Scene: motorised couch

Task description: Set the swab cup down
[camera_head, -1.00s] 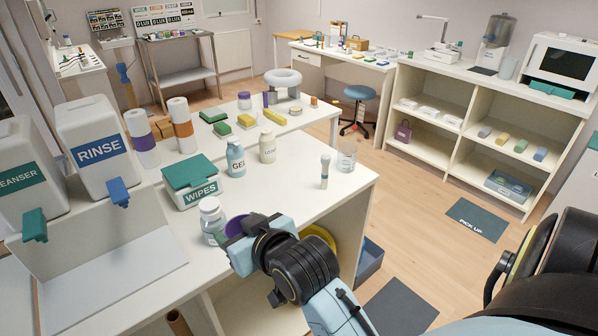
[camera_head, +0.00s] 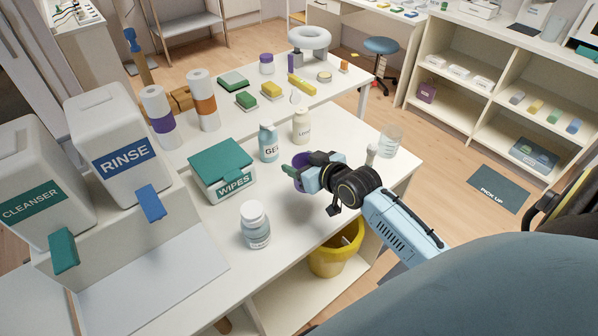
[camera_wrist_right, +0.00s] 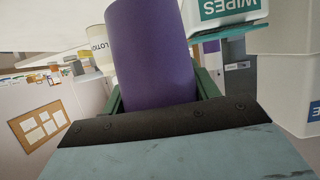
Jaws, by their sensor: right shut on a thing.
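The swab cup (camera_head: 299,160) is purple and mostly hidden by my right gripper in the head view. It fills the upper middle of the wrist view as a plain purple cylinder (camera_wrist_right: 150,50). My right gripper (camera_head: 298,177) is shut on it, with the green fingers on either side of the cup in the wrist view. The cup is over the white counter (camera_head: 300,245), just right of and in front of the GEL bottle (camera_head: 268,143). I cannot tell whether its base touches the counter. My left gripper is not in view.
A LOTION bottle (camera_head: 301,127) stands behind the cup and a clear beaker (camera_head: 390,141) to its right. The WIPES box (camera_head: 221,172) and a white-lidded jar (camera_head: 255,226) stand to the left. A yellow bucket (camera_head: 335,256) is below the counter edge. Counter around the jar is bare.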

